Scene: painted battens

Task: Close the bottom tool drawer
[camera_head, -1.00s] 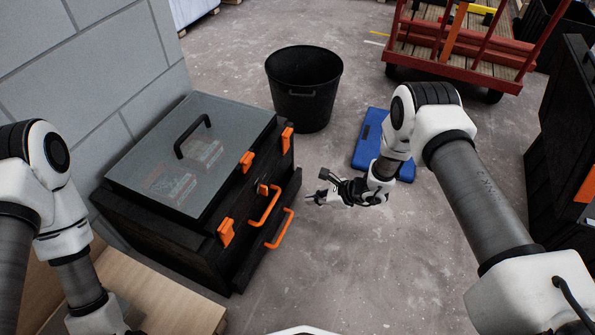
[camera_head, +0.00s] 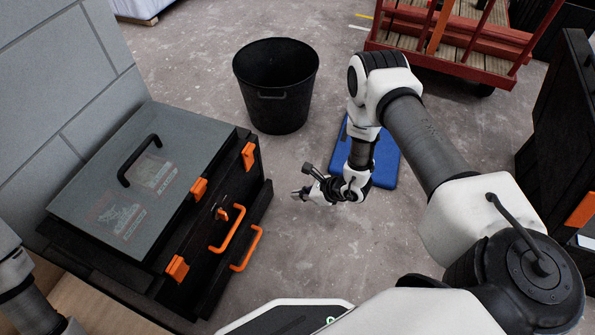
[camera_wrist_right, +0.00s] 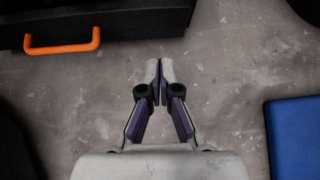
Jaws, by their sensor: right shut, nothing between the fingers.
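A black tool chest (camera_head: 180,215) with a grey lid stands at the left in the head view. The bottom tool drawer (camera_head: 257,208) sticks out past the front of the chest, and its orange handle (camera_head: 247,249) faces right. A second orange handle (camera_head: 229,230) sits just above it. My right gripper (camera_head: 300,194) is to the right of the drawer, apart from it, shut and empty. In the right wrist view the shut fingertips (camera_wrist_right: 160,62) are over bare floor, with the orange drawer handle (camera_wrist_right: 62,49) to the upper left. My left gripper is out of view.
A black bucket (camera_head: 277,95) stands behind the gripper. A blue case (camera_head: 385,160) lies on the floor under my right forearm. A red cart (camera_head: 450,45) is at the back right and a black cabinet (camera_head: 555,150) at the right. Grey floor between chest and blue case is clear.

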